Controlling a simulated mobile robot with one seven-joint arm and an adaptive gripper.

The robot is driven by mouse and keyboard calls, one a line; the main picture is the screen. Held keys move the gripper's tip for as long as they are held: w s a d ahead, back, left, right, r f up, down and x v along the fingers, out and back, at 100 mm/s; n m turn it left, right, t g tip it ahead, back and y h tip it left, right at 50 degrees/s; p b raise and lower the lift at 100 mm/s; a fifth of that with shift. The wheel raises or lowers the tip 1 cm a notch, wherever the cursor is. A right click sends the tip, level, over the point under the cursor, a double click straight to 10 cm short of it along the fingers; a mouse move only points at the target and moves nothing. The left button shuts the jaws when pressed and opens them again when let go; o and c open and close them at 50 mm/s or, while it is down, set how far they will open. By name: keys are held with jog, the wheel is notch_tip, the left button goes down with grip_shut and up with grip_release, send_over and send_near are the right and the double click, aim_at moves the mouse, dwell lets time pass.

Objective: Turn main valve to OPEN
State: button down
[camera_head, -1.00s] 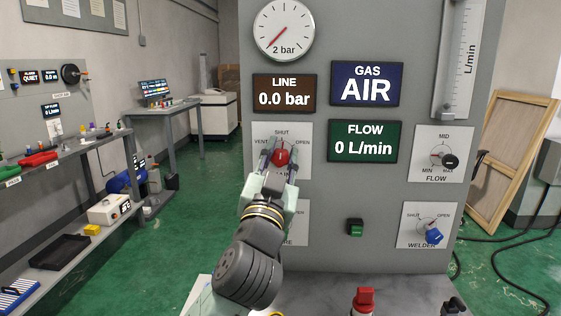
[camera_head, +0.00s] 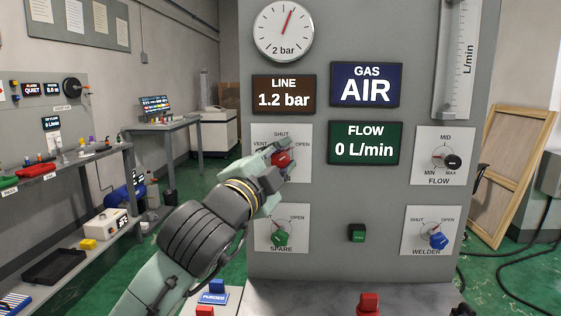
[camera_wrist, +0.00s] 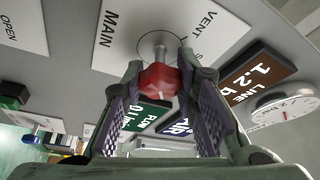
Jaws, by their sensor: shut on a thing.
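The main valve's red knob (camera_head: 281,158) sits on a white plate (camera_head: 299,135) with VENT, SHUT and OPEN around it. My gripper (camera_head: 277,155) is shut on the red knob, and my arm comes in from the lower left. In the wrist view the red knob (camera_wrist: 160,82) shows between the two fingers of my gripper (camera_wrist: 160,90), with MAIN printed on the plate. The knob's pointer is hidden by my fingers in the head view. The LINE display (camera_head: 284,95) reads 1.2 bar, and the round gauge (camera_head: 284,30) needle points up and slightly right.
Below is the green SPARE knob (camera_head: 280,239). At right are the black FLOW knob (camera_head: 452,162) and blue WELDER knob (camera_head: 438,241). A green button (camera_head: 357,233) sits between them. The FLOW display (camera_head: 364,143) reads 0 L/min. The panel between the plates is clear.

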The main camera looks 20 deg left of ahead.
jog(key=shift+m+g, duration=0.3)
jog(key=shift+m, duration=0.3)
jog(key=c, duration=1.2)
grip_release()
jog(key=shift+c, duration=0.2)
jog(key=shift+s, duration=0.1)
jog(key=s+a+f, duration=0.1)
jog(key=s, duration=1)
jog(key=shift+s+f, duration=0.3)
jog(key=shift+s, duration=0.05)
jog(key=shift+a, duration=0.1)
